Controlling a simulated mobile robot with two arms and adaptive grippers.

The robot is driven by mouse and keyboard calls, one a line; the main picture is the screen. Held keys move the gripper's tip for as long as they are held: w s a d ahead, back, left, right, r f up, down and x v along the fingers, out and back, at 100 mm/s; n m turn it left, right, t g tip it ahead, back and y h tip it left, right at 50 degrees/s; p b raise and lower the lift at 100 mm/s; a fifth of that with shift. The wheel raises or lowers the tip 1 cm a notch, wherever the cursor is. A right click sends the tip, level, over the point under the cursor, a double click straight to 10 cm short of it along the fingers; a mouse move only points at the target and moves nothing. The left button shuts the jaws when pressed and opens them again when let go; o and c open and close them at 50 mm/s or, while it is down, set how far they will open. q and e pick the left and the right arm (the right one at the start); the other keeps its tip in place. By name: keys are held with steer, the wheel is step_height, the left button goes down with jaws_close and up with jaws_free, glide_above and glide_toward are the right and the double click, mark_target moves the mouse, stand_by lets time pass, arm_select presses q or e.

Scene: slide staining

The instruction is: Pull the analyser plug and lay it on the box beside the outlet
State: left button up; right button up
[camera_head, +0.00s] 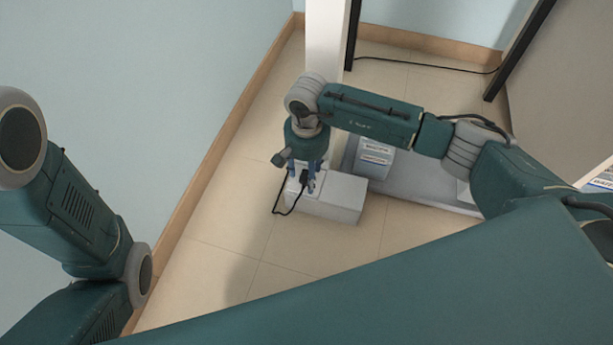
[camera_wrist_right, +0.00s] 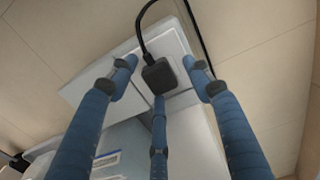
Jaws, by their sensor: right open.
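My right gripper (camera_head: 306,184) points down over the left end of a pale grey box (camera_head: 340,200) on the floor; the box also shows in the right wrist view (camera_wrist_right: 90,86). Its blue fingers (camera_wrist_right: 160,85) are spread open around a small black plug (camera_wrist_right: 158,75). The plug is against a pale square plate (camera_wrist_right: 182,68). I cannot tell whether it is seated in an outlet or only resting there, or whether a finger touches it. A black cord (camera_head: 275,204) runs from the plug and loops left of the box. My left gripper is out of view.
Labelled white containers (camera_head: 374,158) stand on a grey base just behind the box. A white post (camera_head: 325,40) rises behind my right wrist. The blue wall (camera_head: 130,90) is at left. The tiled floor (camera_head: 215,225) left of the box is clear.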

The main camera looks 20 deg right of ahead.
mark_target(307, 175)
stand_by(0.8)
jaws_close()
steer(key=shift+o, duration=1.5)
jaws_free()
steer(key=shift+r, duration=0.15)
step_height(307, 175, up, 12)
